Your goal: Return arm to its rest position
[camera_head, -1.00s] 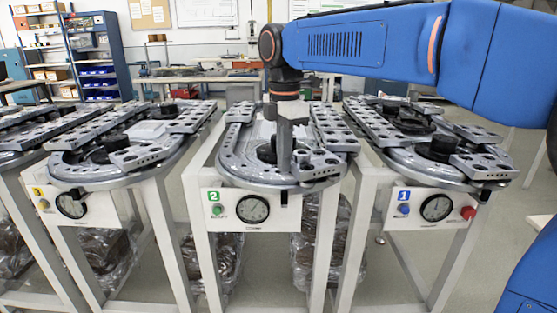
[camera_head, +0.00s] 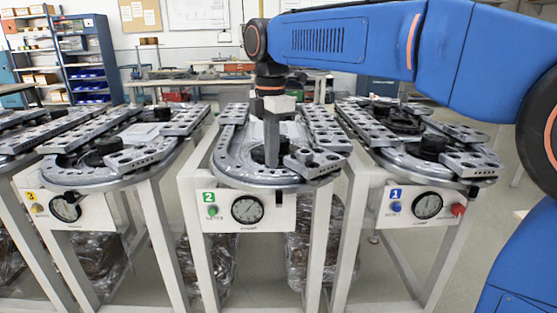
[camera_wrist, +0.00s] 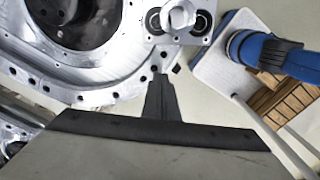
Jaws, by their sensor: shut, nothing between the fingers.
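My blue arm (camera_head: 340,42) reaches from the right across the top of the head view. My gripper (camera_head: 271,164) points down in front of the ring track (camera_head: 228,152) of station 2. It is shut and empty. From this angle I cannot tell the height of its tips above the track. In the wrist view, the closed dark fingers of my gripper (camera_wrist: 158,78) show beside the edge of a silver plate (camera_wrist: 128,88) with holes.
Station 1's track (camera_head: 470,170) stands to the right and station 3's (camera_head: 75,178) to the left, on white frames with gauges. Loose perforated blocks lie on the tracks. Blue shelves (camera_head: 88,60) and a bench (camera_head: 190,80) stand behind. Floor shows between the frames.

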